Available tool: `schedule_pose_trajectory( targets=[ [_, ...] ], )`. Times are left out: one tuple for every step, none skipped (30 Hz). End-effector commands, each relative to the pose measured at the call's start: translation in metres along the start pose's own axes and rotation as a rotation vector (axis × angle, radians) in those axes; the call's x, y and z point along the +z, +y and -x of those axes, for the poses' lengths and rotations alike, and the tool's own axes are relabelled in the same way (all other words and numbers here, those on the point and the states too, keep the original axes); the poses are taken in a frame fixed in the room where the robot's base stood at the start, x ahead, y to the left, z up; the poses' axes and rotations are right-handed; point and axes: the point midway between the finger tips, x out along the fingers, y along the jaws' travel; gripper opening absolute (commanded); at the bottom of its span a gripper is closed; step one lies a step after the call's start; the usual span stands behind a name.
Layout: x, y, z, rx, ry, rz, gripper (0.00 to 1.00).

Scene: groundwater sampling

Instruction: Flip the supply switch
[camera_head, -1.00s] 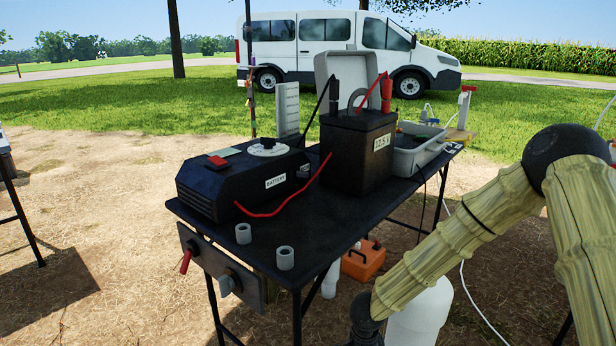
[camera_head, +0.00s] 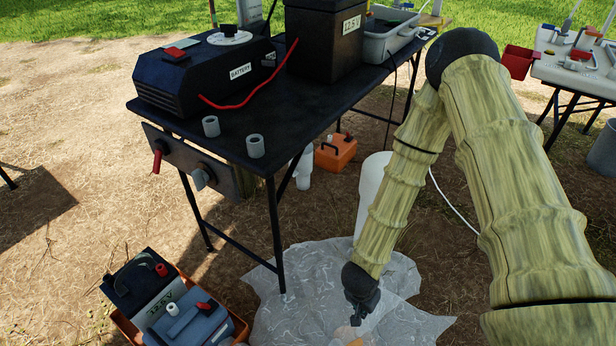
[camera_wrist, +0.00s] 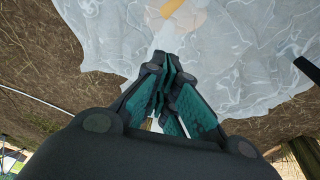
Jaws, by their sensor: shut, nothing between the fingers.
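A grey panel (camera_head: 228,181) hangs under the front edge of the black table. It bears a red-handled lever (camera_head: 157,160) on the left, pointing down, and a grey knob (camera_head: 202,178) on the right. On the table, the black box labelled BATTERY (camera_head: 195,88) has a red rocker (camera_head: 174,54) and a white dial on top. I cannot read which of these is the supply switch. My gripper (camera_head: 357,318) is low, right of the table's front leg, above the plastic sheet and well away from the panel. In the wrist view its fingers (camera_wrist: 163,62) are together and empty.
A clear plastic sheet (camera_head: 305,295) lies on the ground. An orange crate (camera_head: 128,328) with batteries stands lower left. A white cylinder (camera_head: 371,190) and an orange case (camera_head: 335,153) stand by the table. Two grey rings sit on the tabletop. Bare dirt lies left.

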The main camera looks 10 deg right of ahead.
Motion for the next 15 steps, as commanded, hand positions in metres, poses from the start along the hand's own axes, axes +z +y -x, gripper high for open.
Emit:
schedule_pose_trajectory(
  targets=[
    [0.011,0.014,-0.005,-0.003,0.000,0.075,0.00],
    [0.017,0.021,-0.008,-0.009,-0.001,0.118,0.00],
    [0.025,0.030,-0.011,-0.017,-0.005,0.175,0.00],
    [0.032,0.037,-0.013,-0.024,-0.008,0.218,0.00],
    [0.038,0.043,-0.014,-0.032,-0.013,0.259,0.00],
    [0.047,0.052,-0.016,-0.042,-0.021,0.315,0.00],
    [0.054,0.059,-0.017,-0.050,-0.028,0.356,0.00],
    [0.060,0.065,-0.017,-0.060,-0.036,0.395,0.00],
    [0.069,0.074,-0.017,-0.071,-0.050,0.446,0.00],
    [0.076,0.080,-0.017,-0.081,-0.060,0.482,0.00],
    [0.083,0.086,-0.017,-0.090,-0.071,0.516,0.00],
    [0.090,0.093,-0.016,-0.102,-0.086,0.557,0.00],
    [0.097,0.098,-0.015,-0.111,-0.097,0.586,0.00],
    [0.102,0.103,-0.014,-0.119,-0.108,0.612,0.00],
    [0.108,0.109,-0.013,-0.129,-0.121,0.641,0.00]
  ],
)
